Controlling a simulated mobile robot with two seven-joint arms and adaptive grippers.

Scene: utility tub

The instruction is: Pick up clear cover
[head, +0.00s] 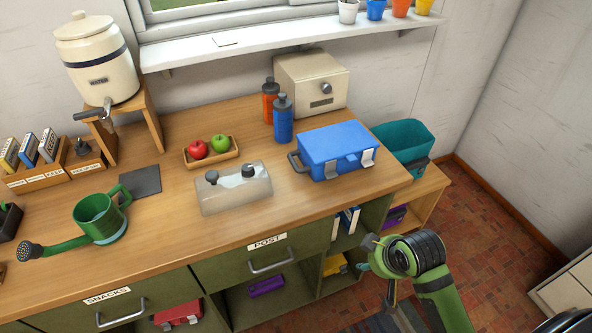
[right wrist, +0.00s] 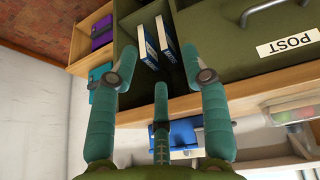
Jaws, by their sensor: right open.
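The clear cover (head: 235,191) is a see-through, box-shaped lid standing on the wooden counter, with dark knob-like parts showing at its top. What looks like its edge shows at the right of the right wrist view (right wrist: 296,112). My right gripper (head: 370,262) is in front of the counter's right end, below the top and well to the right of the cover. In the right wrist view its teal fingers (right wrist: 159,64) are spread, with nothing between them. They face the cabinet's open shelves. My left gripper is not in view.
A blue toolbox (head: 338,149) stands on the counter right of the cover. A fruit tray (head: 211,161) sits behind the cover, and a green watering can (head: 98,218) to its left. Blue (head: 283,121) and orange bottles stand behind. Bare counter lies in front of the cover.

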